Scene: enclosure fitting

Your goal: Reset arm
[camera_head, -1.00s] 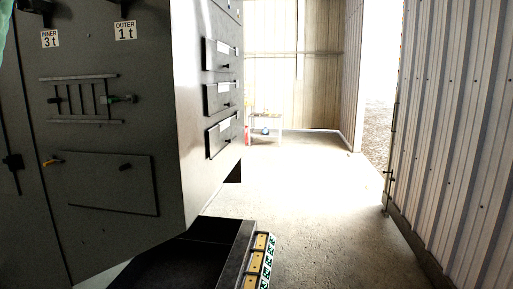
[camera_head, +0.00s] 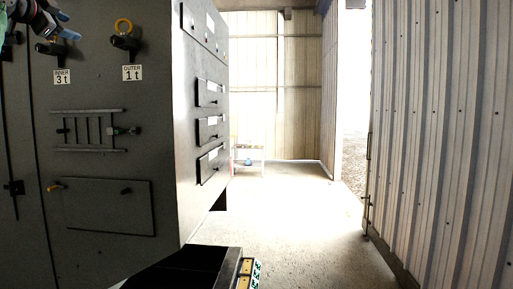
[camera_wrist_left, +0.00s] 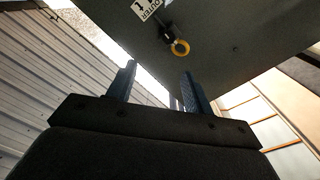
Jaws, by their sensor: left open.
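My left gripper (camera_head: 60,30) is at the top left of the head view, in front of the dark grey cabinet (camera_head: 100,90). Its fingers are blue. In the left wrist view the two fingers of the left gripper (camera_wrist_left: 160,82) stand apart with nothing between them. A yellow ring on a black fitting (camera_head: 124,28) is on the cabinet to the right of the gripper, above the "OUTER 1t" label (camera_head: 132,73). The ring also shows in the left wrist view (camera_wrist_left: 180,48), beyond the fingers. My right gripper is not in view.
The cabinet has a ladder-like rack (camera_head: 88,130), a flat panel (camera_head: 108,207) and drawer-like side panels (camera_head: 210,128). A dark tray with a yellow-marked edge (camera_head: 244,272) is low in front.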

